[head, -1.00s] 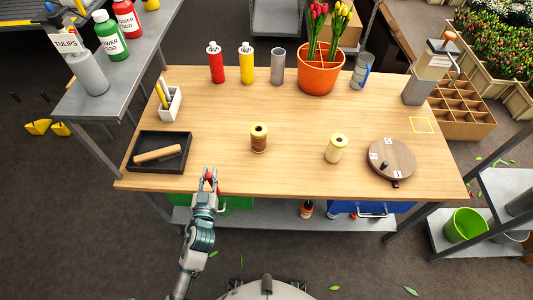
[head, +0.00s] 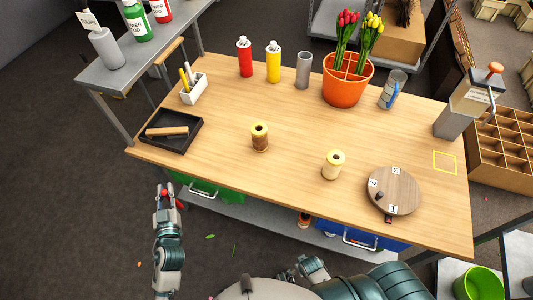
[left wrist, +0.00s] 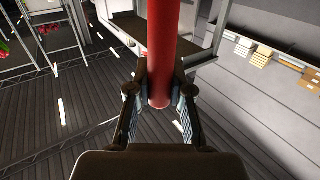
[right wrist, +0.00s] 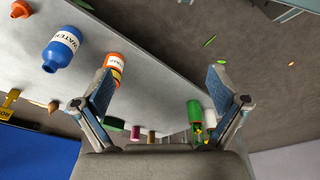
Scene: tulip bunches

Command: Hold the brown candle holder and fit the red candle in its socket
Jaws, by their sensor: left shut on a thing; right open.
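The red candle (left wrist: 163,50) is a plain red cylinder held between the fingers of my left gripper (left wrist: 160,92) in the left wrist view. In the head view my left gripper (head: 165,190) is beyond the table's front left corner, with a little red showing at its tip. My right gripper (right wrist: 162,78) is open and nothing is between its fingers. In the head view my right arm shows low in front of the table.
In the right wrist view a grey shelf (right wrist: 150,85) bears a blue bottle (right wrist: 62,48) and several small items.

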